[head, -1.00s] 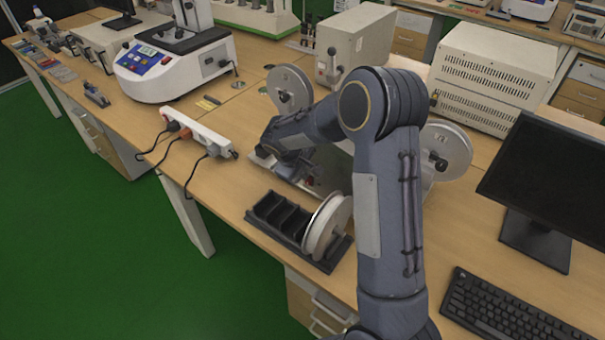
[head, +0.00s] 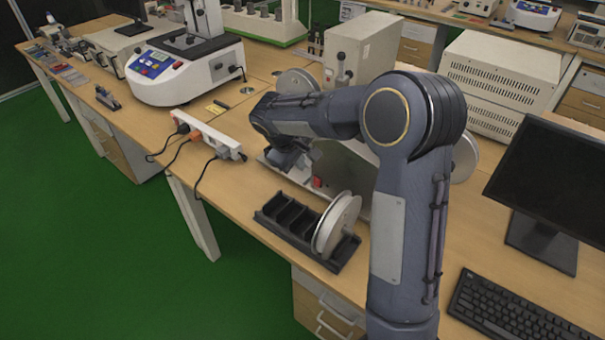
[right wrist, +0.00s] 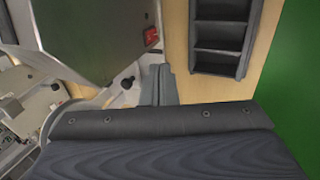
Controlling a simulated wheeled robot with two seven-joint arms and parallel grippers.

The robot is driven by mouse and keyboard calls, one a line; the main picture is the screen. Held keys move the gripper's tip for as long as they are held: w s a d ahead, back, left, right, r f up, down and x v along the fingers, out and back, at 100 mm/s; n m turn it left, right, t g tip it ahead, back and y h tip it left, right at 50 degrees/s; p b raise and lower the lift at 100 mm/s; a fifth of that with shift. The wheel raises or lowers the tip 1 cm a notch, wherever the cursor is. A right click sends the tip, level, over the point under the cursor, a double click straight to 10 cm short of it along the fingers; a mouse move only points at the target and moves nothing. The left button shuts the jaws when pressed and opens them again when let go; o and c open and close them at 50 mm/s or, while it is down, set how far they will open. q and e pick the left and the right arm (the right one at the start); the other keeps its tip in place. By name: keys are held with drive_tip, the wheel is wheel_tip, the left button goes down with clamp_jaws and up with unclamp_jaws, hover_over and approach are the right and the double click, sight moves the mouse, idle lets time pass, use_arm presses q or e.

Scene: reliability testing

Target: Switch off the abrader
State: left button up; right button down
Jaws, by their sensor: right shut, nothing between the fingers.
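The abrader is a grey machine with round discs; its left disc (head: 297,84) shows above my right arm, and my arm covers much of its body. A red switch (head: 316,182) sits low on its front face. In the right wrist view the red switch (right wrist: 150,36) is on the edge of the dark panel (right wrist: 95,30). My right gripper (head: 287,160) is just left of and above the switch in the head view, apart from it. Its fingers (right wrist: 158,84) are shut and empty in the right wrist view, below the switch there. My left gripper is not in view.
A black compartment tray (head: 290,222) holding white discs (head: 337,225) lies at the bench's front edge. A white power strip (head: 208,133) with plugged cables lies left of the gripper. A monitor (head: 550,185) and keyboard (head: 515,310) stand at right.

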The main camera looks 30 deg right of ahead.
drive_tip(key=shift+a+r, duration=0.1)
drive_tip(key=shift+r, duration=0.85)
